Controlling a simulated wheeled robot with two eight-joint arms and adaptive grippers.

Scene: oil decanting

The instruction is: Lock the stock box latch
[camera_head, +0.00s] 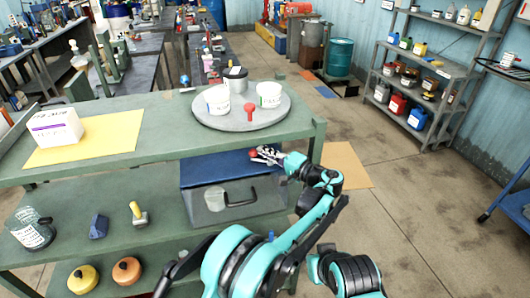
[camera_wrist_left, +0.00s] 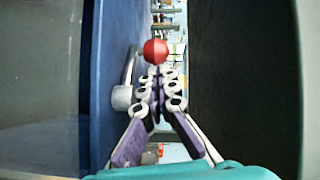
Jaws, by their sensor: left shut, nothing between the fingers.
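The stock box (camera_head: 208,205) sits on the shelf under the green bench top, grey with a blue lid and a dark handle on its front. Its latch has a red ball knob (camera_head: 252,153) near the box's upper right. In the left wrist view, the red knob (camera_wrist_left: 155,50) shows just beyond my fingertips, beside a silver pivot (camera_wrist_left: 122,97) on the blue side. My left gripper (camera_head: 266,154) is shut and empty close to the knob; its fingers (camera_wrist_left: 160,80) are together in the wrist view. Contact with the knob cannot be told. My right gripper is not in view.
The green bench top (camera_head: 160,105) lies close above the box. It carries a round grey tray (camera_head: 215,122) with white tubs and a white carton (camera_head: 56,127). A glass jar (camera_head: 32,230) and a yellow-handled tool (camera_head: 137,213) stand left on the shelf.

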